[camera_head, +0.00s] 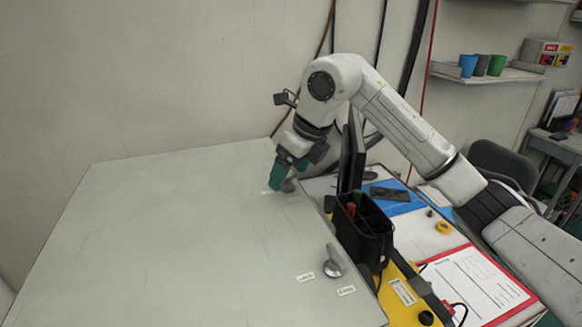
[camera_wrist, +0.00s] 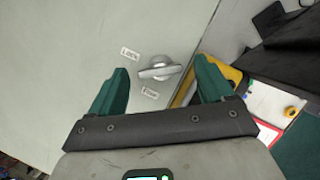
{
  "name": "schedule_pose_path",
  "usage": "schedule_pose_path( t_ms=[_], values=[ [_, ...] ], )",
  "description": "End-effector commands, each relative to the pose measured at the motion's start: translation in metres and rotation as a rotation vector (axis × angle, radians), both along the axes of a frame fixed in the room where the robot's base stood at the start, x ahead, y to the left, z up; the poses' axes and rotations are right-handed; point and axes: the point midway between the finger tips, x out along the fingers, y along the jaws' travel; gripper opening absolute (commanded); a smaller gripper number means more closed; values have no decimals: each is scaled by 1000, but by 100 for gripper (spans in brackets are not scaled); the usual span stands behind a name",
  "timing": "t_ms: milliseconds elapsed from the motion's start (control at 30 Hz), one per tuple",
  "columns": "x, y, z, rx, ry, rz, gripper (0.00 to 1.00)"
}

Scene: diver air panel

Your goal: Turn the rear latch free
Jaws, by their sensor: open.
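The rear latch (camera_head: 289,186) is a small silver-grey turn handle on the pale panel (camera_head: 190,235), partly hidden behind my fingers in the head view. In the wrist view the latch (camera_wrist: 160,68) shows whole, its bar pointing left between the "Lock" label (camera_wrist: 130,53) and the "Free" label (camera_wrist: 150,93). My gripper (camera_head: 277,184) is at the rear latch, pointing down. In the wrist view its two green fingers (camera_wrist: 165,80) are spread, with the latch showing between them. I see no finger touching the latch; the exact height gap is unclear.
A similar front latch (camera_head: 333,262) with two labels sits near the panel's right edge. A black organizer (camera_head: 362,235) and a yellow case (camera_head: 405,293) stand just right of the panel. A dark upright screen (camera_head: 352,160) is close to my gripper. The panel's left side is clear.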

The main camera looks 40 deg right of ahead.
Motion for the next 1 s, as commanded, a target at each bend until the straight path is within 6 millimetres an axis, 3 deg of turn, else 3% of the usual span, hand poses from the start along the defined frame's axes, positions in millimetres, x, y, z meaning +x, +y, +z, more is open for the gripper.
schedule_pose_path(
  t_ms=[133,700,1000],
  values=[
    [0,0,0,0,0,0,80],
    [0,0,0,0,0,0,25],
    [0,-1,-1,0,0,35,25]
  ],
)
